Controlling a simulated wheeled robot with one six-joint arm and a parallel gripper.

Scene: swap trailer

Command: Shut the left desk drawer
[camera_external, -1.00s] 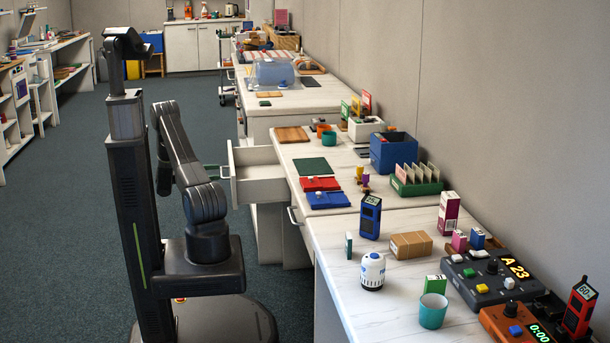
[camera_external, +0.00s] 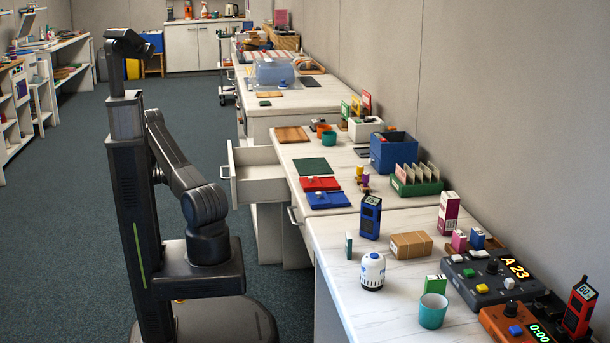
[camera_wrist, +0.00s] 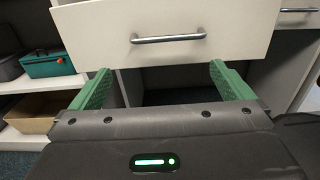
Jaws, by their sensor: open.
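The left desk drawer (camera_external: 262,184) is pulled out from the desk toward the aisle in the external view. In the wrist view its white front panel (camera_wrist: 240,22) fills the top, with a metal bar handle (camera_wrist: 168,38). My gripper (camera_wrist: 160,80) is open, its two green fingers apart and empty. The fingertips reach up toward the lower edge of the drawer front, below the handle. I cannot tell whether they touch it. In the external view my arm hides the gripper.
A second drawer handle (camera_wrist: 298,10) shows at right in the wrist view. A green box (camera_wrist: 48,64) sits on a shelf at left. The desk top holds a green mat (camera_external: 314,166), red and blue pads and a blue bin (camera_external: 392,158). The floor left of the desks is clear.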

